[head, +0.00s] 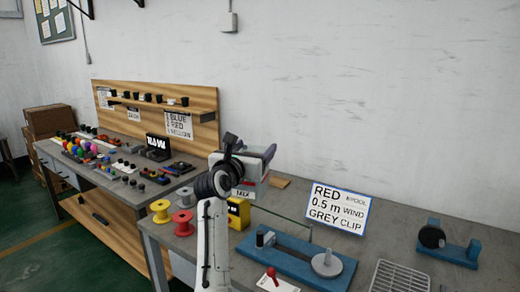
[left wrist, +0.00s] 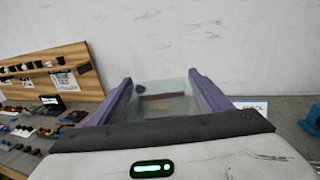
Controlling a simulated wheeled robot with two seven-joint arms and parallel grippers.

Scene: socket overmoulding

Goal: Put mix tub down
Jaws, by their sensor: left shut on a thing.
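The mix tub (left wrist: 165,104) is a translucent, pale tub with a dark blue spot and a brownish band showing through it. My left gripper (left wrist: 163,95) is shut on it, with one purple finger along each side. In the head view my left gripper (head: 262,160) is above the back of the grey bench, and its wrist hides much of the tub. A small white label reading like "MIX" (head: 243,193) shows just below the gripper. I cannot tell whether the tub touches the bench. My right gripper is not in view.
Yellow, red and grey spools (head: 183,222) and a yellow box (head: 238,213) stand close to my left arm. A blue winding jig (head: 296,257), a sign (head: 338,208), a wire rack (head: 400,277) and a blue stand (head: 447,243) are to the right. A cluttered bench (head: 100,170) is at left.

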